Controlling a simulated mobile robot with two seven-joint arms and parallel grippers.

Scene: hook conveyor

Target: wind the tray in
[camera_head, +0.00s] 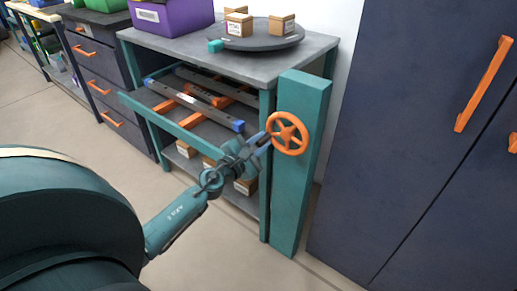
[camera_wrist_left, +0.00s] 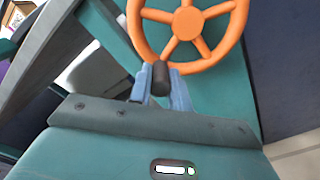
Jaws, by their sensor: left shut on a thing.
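An orange handwheel (camera_head: 289,133) with several spokes is mounted on a teal post (camera_head: 297,180) at the right end of a workbench. It fills the top of the left wrist view (camera_wrist_left: 187,22). My left gripper (camera_head: 266,140) is shut on the wheel's dark crank knob (camera_wrist_left: 160,79), at the lower left of the rim. The tray (camera_head: 205,105), a frame with dark rails, orange cross pieces and blue ends, sits under the bench top and sticks out at the front. My right gripper is not in view.
The grey bench top (camera_head: 190,45) carries a dark round turntable (camera_head: 262,40) with small boxes and a purple bin (camera_head: 172,17). Boxes stand on a lower shelf. A dark cabinet (camera_head: 400,120) with orange handles is close on the right. The floor in front is clear.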

